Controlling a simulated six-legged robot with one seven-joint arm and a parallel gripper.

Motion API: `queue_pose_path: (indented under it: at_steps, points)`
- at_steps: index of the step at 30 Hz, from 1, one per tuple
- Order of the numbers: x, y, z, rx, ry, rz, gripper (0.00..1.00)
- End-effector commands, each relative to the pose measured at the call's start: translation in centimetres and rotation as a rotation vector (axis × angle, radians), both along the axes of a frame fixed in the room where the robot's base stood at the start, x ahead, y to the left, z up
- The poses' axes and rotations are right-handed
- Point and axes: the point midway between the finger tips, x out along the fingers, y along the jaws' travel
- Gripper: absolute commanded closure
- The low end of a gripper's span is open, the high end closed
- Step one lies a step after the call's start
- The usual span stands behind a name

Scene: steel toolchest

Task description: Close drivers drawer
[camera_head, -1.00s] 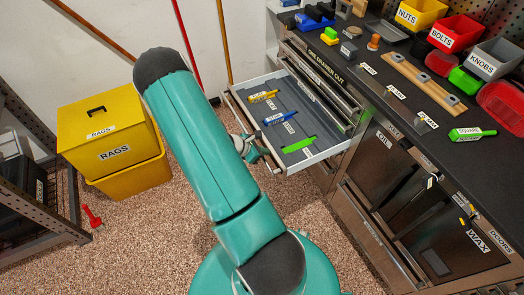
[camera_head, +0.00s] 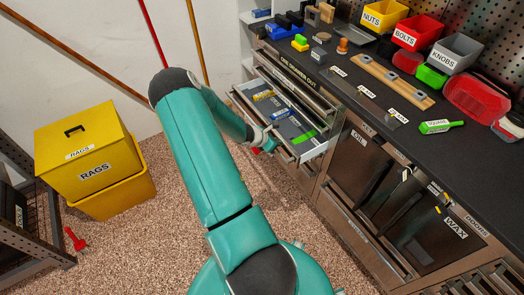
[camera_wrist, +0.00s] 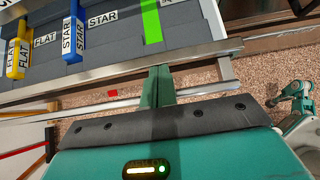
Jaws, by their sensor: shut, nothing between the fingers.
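The drivers drawer (camera_head: 318,150) sticks part-way out of the steel toolchest. A yellow driver (camera_head: 264,95), a blue driver (camera_head: 281,113) and a green driver (camera_head: 303,137) lie in it. In the wrist view, the drawer's front rim (camera_wrist: 100,77) runs across the picture, with the yellow, blue and green drivers behind it. My gripper (camera_head: 270,143) is shut and empty at the drawer's front. In the wrist view my gripper (camera_wrist: 158,80) meets the front rim near the green driver; whether it touches is hard to tell.
The black worktop (camera_head: 350,100) above the drawer holds bins, blocks and a green square driver (camera_head: 440,126). A yellow rags bin (camera_head: 95,160) stands at left on the speckled floor. A red tool (camera_head: 75,240) lies near the rack. Floor before the drawer is clear.

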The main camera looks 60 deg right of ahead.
Motion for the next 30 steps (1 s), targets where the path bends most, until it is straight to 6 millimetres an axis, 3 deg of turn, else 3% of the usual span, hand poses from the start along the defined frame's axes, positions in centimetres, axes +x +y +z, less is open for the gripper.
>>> queue_pose_path:
  at_steps: [6, 13, 19, 30]
  points:
    - [-2.9, -5.0, -0.1, 0.001, -0.001, -0.003, 1.0]
    - [-4.9, -8.4, -0.1, 0.001, -0.002, -0.001, 1.0]
    - [-5.8, -9.9, -0.1, 0.0, -0.001, -0.001, 1.0]
    - [-6.0, -10.1, -0.1, 0.001, -0.001, 0.0, 1.0]
